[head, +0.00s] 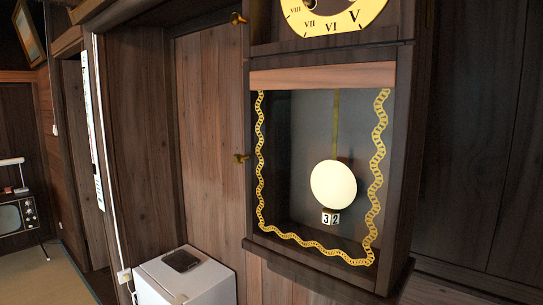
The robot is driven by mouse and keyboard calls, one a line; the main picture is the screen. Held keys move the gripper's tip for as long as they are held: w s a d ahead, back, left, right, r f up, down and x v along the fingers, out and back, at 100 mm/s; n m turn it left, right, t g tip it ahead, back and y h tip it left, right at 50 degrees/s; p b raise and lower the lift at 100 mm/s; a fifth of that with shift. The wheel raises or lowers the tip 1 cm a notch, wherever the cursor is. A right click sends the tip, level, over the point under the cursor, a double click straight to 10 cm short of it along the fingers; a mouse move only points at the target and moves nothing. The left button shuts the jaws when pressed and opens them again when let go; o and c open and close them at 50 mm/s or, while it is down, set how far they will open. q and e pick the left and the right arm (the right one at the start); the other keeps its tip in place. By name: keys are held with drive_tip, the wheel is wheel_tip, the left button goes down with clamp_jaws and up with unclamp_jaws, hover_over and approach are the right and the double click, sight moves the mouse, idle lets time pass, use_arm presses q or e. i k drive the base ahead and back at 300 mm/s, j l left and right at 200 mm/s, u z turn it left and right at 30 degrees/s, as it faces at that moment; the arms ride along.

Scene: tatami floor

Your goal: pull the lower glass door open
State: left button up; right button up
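The lower glass door (318,248) is on the front of a dark wooden wall clock (413,130). It has a wavy gold border and looks shut, flush with the case. A small brass knob (241,158) sticks out at its left edge. Through the glass I see a pale round pendulum disc (333,185) on a thin brass rod. Neither of my grippers is in view.
Above the door is the gold clock dial (332,27), with a second brass knob (238,18) at its left. A white box-shaped appliance (185,278) with a dark item on top stands below left. An old television (18,216) is at the far left.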

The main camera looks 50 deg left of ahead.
sight(375, 67)
drive_tip(key=u, duration=1.4)
